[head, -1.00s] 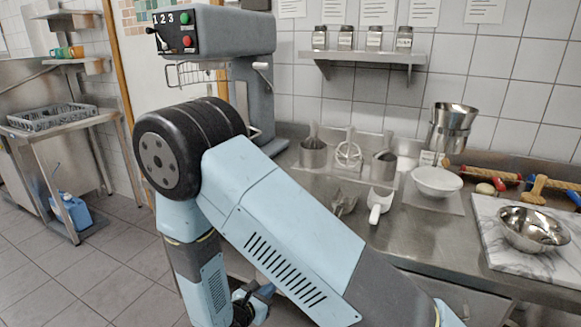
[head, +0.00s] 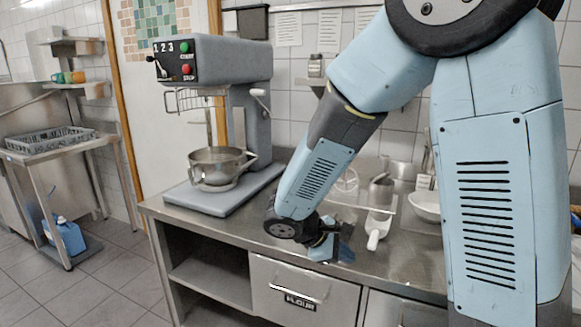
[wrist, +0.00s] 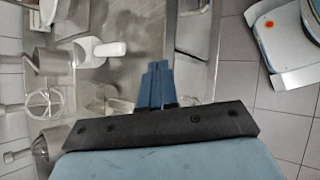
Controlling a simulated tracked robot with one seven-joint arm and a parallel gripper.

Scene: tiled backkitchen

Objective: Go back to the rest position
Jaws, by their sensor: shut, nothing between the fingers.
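My gripper (head: 334,243) is at the front edge of the steel worktop (head: 402,262) in the head view, just left of the white scoop (head: 377,229). In the wrist view its blue fingers (wrist: 155,85) are together with nothing between them. The white scoop also shows in the wrist view (wrist: 105,52), lying on the worktop to the left of the fingers. My arm hides much of the right side of the worktop in the head view.
A grey mixer (head: 222,100) with a steel bowl (head: 217,167) stands on the worktop at left. A flour drawer (head: 304,291) is below the counter edge. A white bowl (head: 425,205) sits at right. A blue canister (head: 66,237) stands at far left.

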